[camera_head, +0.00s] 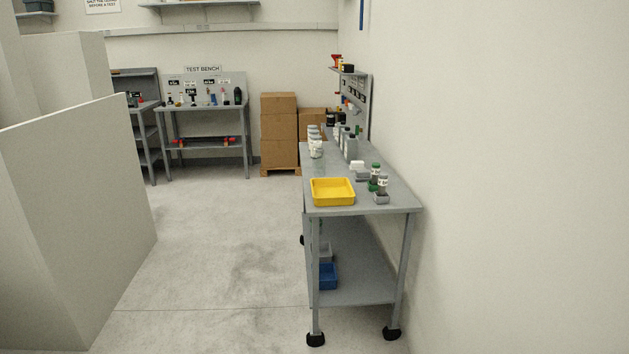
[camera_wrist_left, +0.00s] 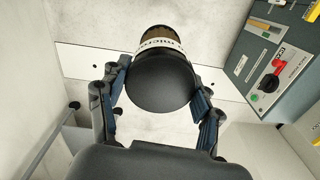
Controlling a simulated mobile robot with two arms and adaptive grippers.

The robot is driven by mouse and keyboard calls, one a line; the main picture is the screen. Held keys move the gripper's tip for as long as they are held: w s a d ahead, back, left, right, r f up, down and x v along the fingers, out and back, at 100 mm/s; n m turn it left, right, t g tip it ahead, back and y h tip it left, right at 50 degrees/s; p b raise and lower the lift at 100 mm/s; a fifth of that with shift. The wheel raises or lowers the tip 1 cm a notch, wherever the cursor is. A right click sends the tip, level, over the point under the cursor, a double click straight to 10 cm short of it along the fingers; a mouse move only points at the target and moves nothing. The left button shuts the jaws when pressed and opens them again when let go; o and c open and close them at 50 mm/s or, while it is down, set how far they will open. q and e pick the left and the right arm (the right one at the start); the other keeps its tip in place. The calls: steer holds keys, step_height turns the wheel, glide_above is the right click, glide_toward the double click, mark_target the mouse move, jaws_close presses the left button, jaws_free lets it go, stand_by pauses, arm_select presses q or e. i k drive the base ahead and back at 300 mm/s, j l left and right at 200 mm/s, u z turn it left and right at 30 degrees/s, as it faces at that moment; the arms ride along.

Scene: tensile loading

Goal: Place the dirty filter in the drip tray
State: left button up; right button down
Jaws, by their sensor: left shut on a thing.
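The yellow drip tray (camera_head: 333,200) sits at the near left corner of the grey wheeled bench in the head view. It looks empty. In the left wrist view, my left gripper (camera_wrist_left: 158,76) is shut on the dirty filter (camera_wrist_left: 163,88), a cylinder with a rounded black end, a white band with printed letters and a brownish part beyond it. The fingers press on it from both sides. Neither gripper shows in the head view, so I cannot see how far the filter is from the tray. My right gripper is not in view.
The grey bench (camera_head: 361,301) stands along the right wall. A pale partition (camera_head: 75,220) is at left. The floor between is clear. A grey control panel (camera_wrist_left: 271,60) is near the gripper.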

mark_target(332, 195)
steer(key=i+z, duration=0.15)
steer(key=i, duration=0.8)
steer(key=i+j+z, duration=0.15)
steer(key=i, duration=0.8)
